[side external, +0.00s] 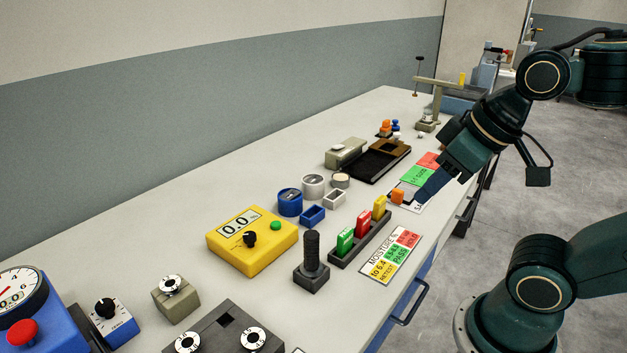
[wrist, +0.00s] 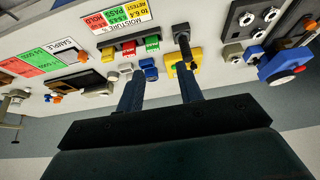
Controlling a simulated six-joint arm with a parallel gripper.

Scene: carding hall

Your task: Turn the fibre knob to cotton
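The yellow meter box (side external: 262,262) stands on the bench left of centre in the side view, with a 0.0 display and a black knob (side external: 250,240) on its top. I cannot read any fibre marking around the knob or its setting. In the wrist view the yellow box (wrist: 197,56) is partly hidden behind one finger. My gripper (side external: 420,194) is over the right part of the bench, near an orange block (side external: 397,197) and well away from the yellow box. In the wrist view its two fingers (wrist: 160,78) stand apart with nothing held between them.
A black upright grip (side external: 312,257) and a rack with green, red and yellow blocks (side external: 361,240) stand between my gripper and the yellow box. Blue cups (side external: 290,202) sit behind. A blue box with another black knob (side external: 106,308) is at the front left.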

